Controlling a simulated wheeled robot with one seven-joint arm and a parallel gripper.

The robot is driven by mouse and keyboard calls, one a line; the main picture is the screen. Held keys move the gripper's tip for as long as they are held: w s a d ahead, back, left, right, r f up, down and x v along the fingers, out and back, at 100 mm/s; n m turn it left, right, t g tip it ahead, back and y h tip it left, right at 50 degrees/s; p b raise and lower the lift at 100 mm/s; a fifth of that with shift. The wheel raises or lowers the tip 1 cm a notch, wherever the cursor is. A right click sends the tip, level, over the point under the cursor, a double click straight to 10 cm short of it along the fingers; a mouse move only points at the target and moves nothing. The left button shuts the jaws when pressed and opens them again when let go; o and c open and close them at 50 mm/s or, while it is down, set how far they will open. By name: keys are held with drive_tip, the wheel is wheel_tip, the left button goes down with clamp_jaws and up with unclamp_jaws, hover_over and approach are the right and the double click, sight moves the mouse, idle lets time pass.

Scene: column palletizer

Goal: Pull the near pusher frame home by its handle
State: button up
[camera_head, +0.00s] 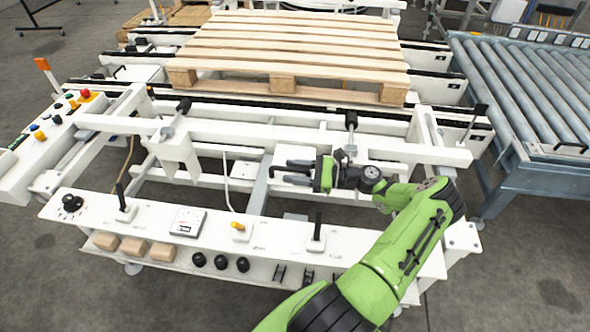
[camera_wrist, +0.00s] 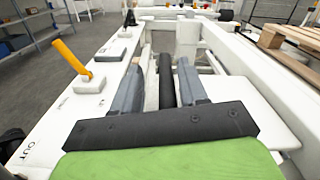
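My gripper (camera_head: 287,171) is over the gap between the front panel and the white pusher frame (camera_head: 390,149); its two dark fingers point left and stand apart. In the wrist view the fingers (camera_wrist: 160,85) lie on either side of a black round bar (camera_wrist: 166,82), which looks like a handle grip. I see no clear grip on it, and cannot tell whether either finger touches it. Black-topped uprights stand on the frame at left (camera_head: 183,106) and right (camera_head: 350,121).
The front panel (camera_head: 275,236) carries black levers (camera_head: 317,234), a yellow-tipped lever (camera_head: 238,226) and a dial. A wooden pallet (camera_head: 290,45) lies behind the frame. A roller conveyor (camera_head: 530,90) stands at right. A button console (camera_head: 45,140) is at left.

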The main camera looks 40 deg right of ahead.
drive_tip(key=shift+d, duration=0.15)
drive_tip(key=v, duration=1.5)
drive_tip(key=shift+s+d, duration=0.15)
drive_tip(key=shift+s, duration=0.1)
